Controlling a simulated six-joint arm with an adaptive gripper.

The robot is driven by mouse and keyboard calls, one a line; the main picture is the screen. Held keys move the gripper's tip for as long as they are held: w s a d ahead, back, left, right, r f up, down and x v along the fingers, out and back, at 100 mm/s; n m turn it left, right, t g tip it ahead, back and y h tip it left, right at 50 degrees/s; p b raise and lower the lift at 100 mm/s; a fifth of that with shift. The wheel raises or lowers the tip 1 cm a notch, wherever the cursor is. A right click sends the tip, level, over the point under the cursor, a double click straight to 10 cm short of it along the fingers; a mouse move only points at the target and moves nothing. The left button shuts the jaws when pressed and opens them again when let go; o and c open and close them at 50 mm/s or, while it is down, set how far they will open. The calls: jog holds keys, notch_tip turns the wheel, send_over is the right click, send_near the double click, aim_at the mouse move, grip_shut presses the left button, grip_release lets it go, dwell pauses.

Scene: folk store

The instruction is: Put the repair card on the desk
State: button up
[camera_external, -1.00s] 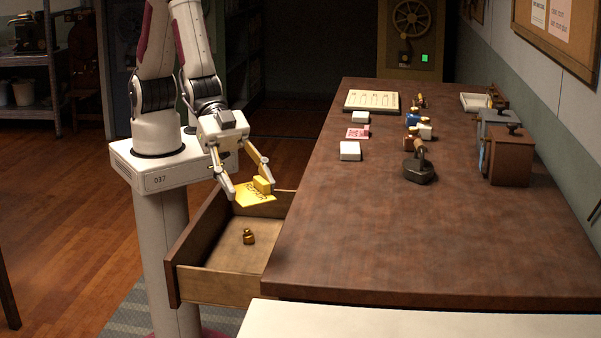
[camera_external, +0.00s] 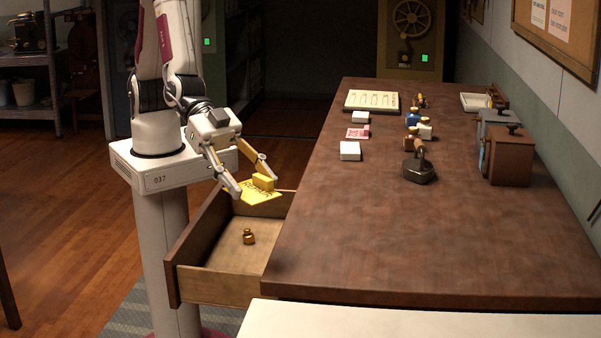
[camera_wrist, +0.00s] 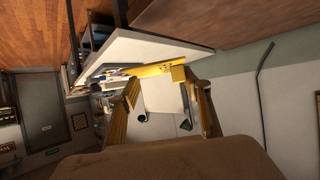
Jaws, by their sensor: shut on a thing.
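The yellow repair card (camera_external: 261,196), with a raised yellow block on it, is between the fingertips of my gripper (camera_external: 256,188). It is above the back part of the open drawer, left of the desk (camera_external: 440,235). In the wrist view the card (camera_wrist: 148,71) shows nearly edge-on, with its block (camera_wrist: 178,74) at the right finger. My gripper (camera_wrist: 165,84) is shut on the card. The desk has a dark brown wooden top. The card's printing is too small to read.
The open drawer (camera_external: 222,288) holds a small brass weight (camera_external: 248,236). On the desk stand a dark iron (camera_external: 419,169), white boxes (camera_external: 350,151), a pink card (camera_external: 358,133) and a brown box (camera_external: 511,157). The desk's near half is clear.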

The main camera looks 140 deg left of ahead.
jog(key=w+a+f+n+g+y, duration=0.1)
jog(key=w+a+n+g+y, duration=0.1)
jog(key=w+a+n+y, duration=0.2)
jog(key=w+a+f+n+g+y, duration=0.1)
jog(key=w+a+n+y, duration=0.2)
jog(key=a, duration=0.7)
jog(key=shift+w+a+f+n+g+y, duration=0.2)
jog(key=shift+w+n+g+y, duration=0.3)
jog(key=shift+w, duration=0.4)
jog(key=shift+d+f, duration=0.1)
jog(key=shift+f, duration=3)
jog(key=shift+f, duration=0.1)
jog(key=shift+f, duration=1.8)
jog(key=shift+f, duration=0.1)
jog(key=o, duration=0.8)
